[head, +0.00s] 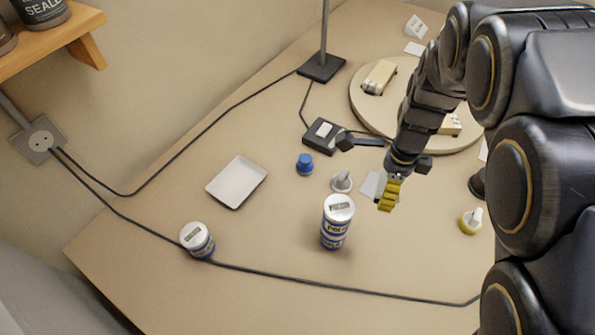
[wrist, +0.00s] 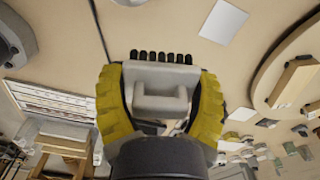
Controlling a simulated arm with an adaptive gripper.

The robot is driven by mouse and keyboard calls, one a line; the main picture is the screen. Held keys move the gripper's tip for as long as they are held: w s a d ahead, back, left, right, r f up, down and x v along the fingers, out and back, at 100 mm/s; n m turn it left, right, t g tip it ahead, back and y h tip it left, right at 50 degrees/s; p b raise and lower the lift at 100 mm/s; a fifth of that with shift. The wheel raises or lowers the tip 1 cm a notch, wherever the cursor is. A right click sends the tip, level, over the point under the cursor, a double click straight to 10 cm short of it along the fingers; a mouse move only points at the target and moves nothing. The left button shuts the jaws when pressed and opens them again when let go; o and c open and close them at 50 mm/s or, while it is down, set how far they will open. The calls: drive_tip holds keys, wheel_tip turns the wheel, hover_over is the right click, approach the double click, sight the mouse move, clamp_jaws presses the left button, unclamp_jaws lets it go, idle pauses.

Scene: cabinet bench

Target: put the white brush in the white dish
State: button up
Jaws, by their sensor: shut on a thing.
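My gripper (head: 390,194) has yellow fingers and hangs above the bench in the head view, right of the tall can. In the wrist view my gripper (wrist: 160,100) is shut on the white brush (wrist: 160,76), a pale block with a handle loop and a row of dark bristles at its far edge. The white dish (head: 237,182), a shallow rectangular tray, lies empty on the left part of the bench, well left of my gripper.
A shorter can (head: 197,240) stands below the dish. A black cable (head: 300,281) crosses the front. A round board (head: 362,105) lies behind.

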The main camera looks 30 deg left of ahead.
drive_tip(key=s+a+n, duration=0.3)
drive_tip(key=s+a, duration=0.3)
drive_tip(key=a, duration=0.5)
drive_tip(key=s+a+n, duration=0.3)
drive_tip(key=s+a, duration=0.3)
drive_tip(key=a, duration=0.5)
hover_over(238, 184)
drive_tip(key=f, duration=0.9)
drive_tip(key=d+f, duration=0.1)
drive_tip(key=f, duration=0.3)
drive_tip(key=shift+s+f, duration=0.35)
drive_tip(key=shift+f, duration=0.05)
drive_tip(key=shift+w+a+f, duration=0.3)
drive_tip(key=shift+a+f, duration=0.25)
drive_tip(key=shift+f, duration=1.6)
drive_tip(key=shift+f, duration=0.1)
